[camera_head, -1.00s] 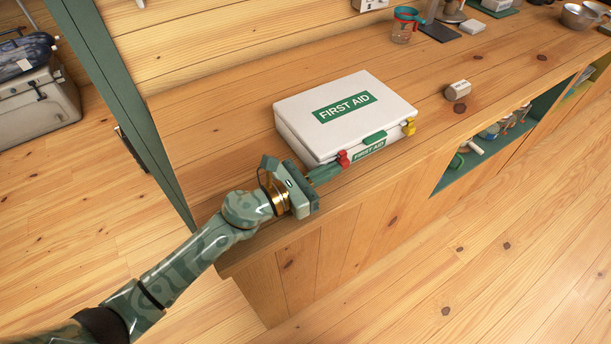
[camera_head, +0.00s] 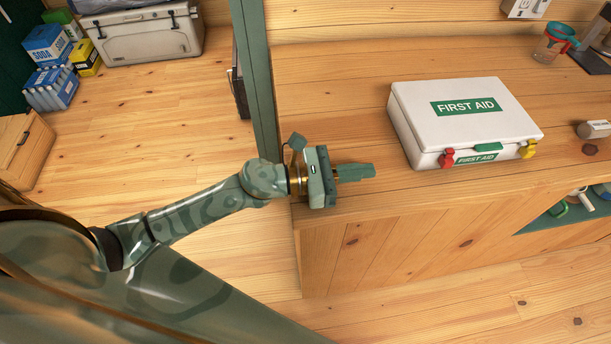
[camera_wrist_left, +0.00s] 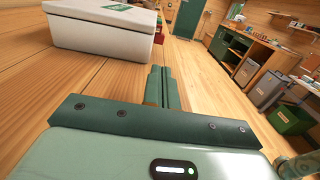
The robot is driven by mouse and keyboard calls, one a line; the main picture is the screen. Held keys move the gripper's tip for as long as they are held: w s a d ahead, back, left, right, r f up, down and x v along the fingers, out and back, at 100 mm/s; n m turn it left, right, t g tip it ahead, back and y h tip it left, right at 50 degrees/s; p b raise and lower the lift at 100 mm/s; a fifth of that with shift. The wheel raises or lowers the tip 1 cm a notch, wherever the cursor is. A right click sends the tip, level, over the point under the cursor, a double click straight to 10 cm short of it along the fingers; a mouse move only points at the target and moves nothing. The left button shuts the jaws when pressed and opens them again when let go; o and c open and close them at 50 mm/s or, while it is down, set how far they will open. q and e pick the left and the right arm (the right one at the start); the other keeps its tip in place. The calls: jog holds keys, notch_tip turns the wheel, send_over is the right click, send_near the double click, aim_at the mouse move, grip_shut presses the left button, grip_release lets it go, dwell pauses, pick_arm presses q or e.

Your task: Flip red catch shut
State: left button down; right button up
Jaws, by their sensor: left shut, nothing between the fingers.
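The white first aid case (camera_head: 465,108) lies closed on the wooden counter in the head view. Its red catch (camera_head: 446,158) is at the left of the front side, at the lid seam; it looks upright against the front, but is too small to tell whether it is fully latched. A yellow catch (camera_head: 528,149) is at the right. My left gripper (camera_head: 372,171) is shut and empty, left of the red catch and apart from it, over the counter's front edge. The left wrist view shows the shut fingers (camera_wrist_left: 162,88) and the case (camera_wrist_left: 100,32). My right gripper is out of view.
The counter (camera_head: 330,110) is clear left of the case. A small labelled block (camera_head: 594,129) lies to its right. A green post (camera_head: 258,90) stands at the counter's left end. An open shelf (camera_head: 570,212) is below at the right.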

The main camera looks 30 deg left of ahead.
pick_arm(q)
jog(key=b+v, duration=0.1)
jog(key=v, duration=0.8)
jog(key=shift+s+a, duration=0.2)
jog(key=shift+s, duration=0.1)
jog(key=shift+s+a+r, duration=0.1)
jog(key=shift+a, duration=0.1)
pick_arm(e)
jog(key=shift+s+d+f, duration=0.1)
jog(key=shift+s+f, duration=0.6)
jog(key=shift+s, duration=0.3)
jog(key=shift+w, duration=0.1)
